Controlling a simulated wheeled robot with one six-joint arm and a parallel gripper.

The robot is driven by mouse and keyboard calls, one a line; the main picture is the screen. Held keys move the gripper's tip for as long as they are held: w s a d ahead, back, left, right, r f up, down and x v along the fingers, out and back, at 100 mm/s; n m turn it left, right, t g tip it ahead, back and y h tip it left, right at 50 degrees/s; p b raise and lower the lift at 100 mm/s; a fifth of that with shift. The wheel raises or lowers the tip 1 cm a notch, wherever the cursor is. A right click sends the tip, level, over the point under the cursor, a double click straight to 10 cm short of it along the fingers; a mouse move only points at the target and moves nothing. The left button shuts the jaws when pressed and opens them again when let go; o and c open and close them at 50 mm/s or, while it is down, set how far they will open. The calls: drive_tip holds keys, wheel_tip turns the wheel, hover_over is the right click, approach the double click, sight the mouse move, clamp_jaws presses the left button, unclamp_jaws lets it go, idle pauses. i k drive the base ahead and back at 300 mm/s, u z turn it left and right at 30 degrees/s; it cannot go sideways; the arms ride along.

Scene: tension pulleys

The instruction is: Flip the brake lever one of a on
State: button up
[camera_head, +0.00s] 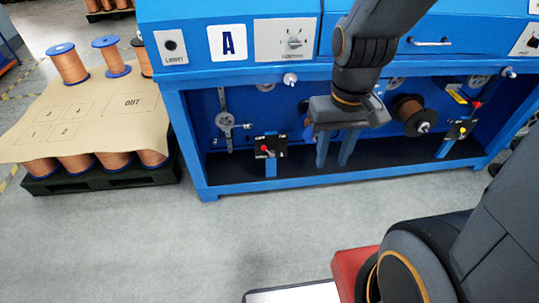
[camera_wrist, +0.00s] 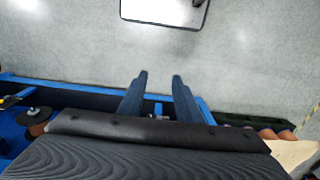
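A small lever with a red knob (camera_head: 264,149) sits on a black block on a blue post at the machine's lower left. Another red-knobbed lever (camera_head: 477,104) shows at the right end, with a yellow and black block (camera_head: 462,130) below it. I cannot tell which is brake lever one. My gripper (camera_head: 335,163) hangs in front of the machine's open bay, right of the left lever and apart from it. In the wrist view my gripper (camera_wrist: 160,75) has its two fingers apart with nothing between them.
A dark spool (camera_head: 408,115) hangs in the bay right of my gripper. Copper spools (camera_head: 68,64) stand on a cardboard sheet (camera_head: 30,115) over a dark pallet (camera_head: 105,178) at left. The grey floor (camera_head: 235,235) before the machine is clear.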

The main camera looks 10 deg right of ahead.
sight(271, 153)
drive_tip(key=k, duration=1.35)
drive_tip(key=u, duration=0.7)
drive_tip(key=i, duration=1.35)
drive_tip(key=z, duration=0.7)
